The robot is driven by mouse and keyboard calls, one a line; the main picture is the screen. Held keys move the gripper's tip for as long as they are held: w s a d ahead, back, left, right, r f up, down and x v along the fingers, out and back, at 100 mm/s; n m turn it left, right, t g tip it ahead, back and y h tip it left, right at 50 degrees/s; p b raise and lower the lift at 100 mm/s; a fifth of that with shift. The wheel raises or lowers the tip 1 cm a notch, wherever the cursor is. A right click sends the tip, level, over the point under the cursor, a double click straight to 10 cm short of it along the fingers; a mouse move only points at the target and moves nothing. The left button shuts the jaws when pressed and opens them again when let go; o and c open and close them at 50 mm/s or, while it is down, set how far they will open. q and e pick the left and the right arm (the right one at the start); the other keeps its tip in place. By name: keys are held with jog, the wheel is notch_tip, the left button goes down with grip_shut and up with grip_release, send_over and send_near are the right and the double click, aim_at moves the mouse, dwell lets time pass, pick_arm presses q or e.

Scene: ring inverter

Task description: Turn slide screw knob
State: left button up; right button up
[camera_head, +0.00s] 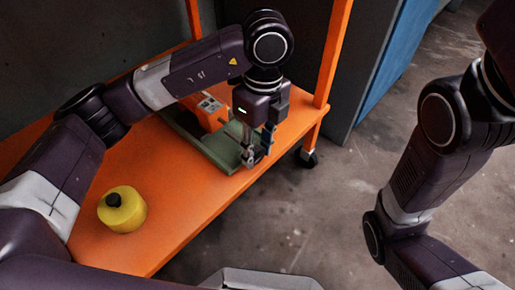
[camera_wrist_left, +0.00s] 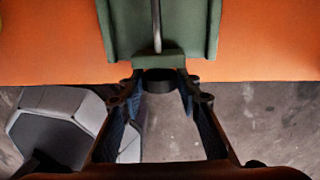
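A green slide fixture (camera_head: 215,148) lies on the orange cart shelf (camera_head: 185,215). It also shows in the left wrist view (camera_wrist_left: 200,30), with a thin metal screw rod (camera_wrist_left: 157,25) along its middle. A dark round knob (camera_wrist_left: 160,82) sits at the rod's near end, close to the shelf edge. My left gripper (camera_head: 258,160) points down over that end, fingers apart. In the left wrist view its fingertips (camera_wrist_left: 160,78) stand on either side of the knob; I cannot tell whether they touch it. The gripper hides the knob in the head view. My right gripper is out of view.
A yellow round container (camera_head: 122,209) with a black cap stands at the shelf's front left. An orange cart post (camera_head: 334,55) rises right of my left gripper. Concrete floor is clear at right.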

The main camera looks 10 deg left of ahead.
pick_arm(q)
jog(key=c, duration=0.4)
jog(key=shift+o, duration=0.2)
jog(key=shift+s+a+f+t+h, duration=0.1)
jog(key=shift+t+h, duration=0.3)
jog(key=shift+t, duration=0.1)
jog(key=shift+f+t+h+b, duration=0.1)
jog(key=shift+t+h+b, duration=0.3)
jog(key=shift+t+b, duration=0.35)
jog(key=t+b, duration=0.1)
jog(key=b, duration=0.1)
jog(key=t+h+b, duration=0.1)
jog(key=b, duration=0.1)
jog(key=shift+s+a+f+h, duration=0.15)
jog(key=shift+s+h, duration=0.05)
jog(key=shift+h, duration=0.1)
jog(key=shift+r+t+h+b, duration=0.2)
jog(key=shift+t+h+b, duration=0.3)
jog(key=shift+b, duration=0.5)
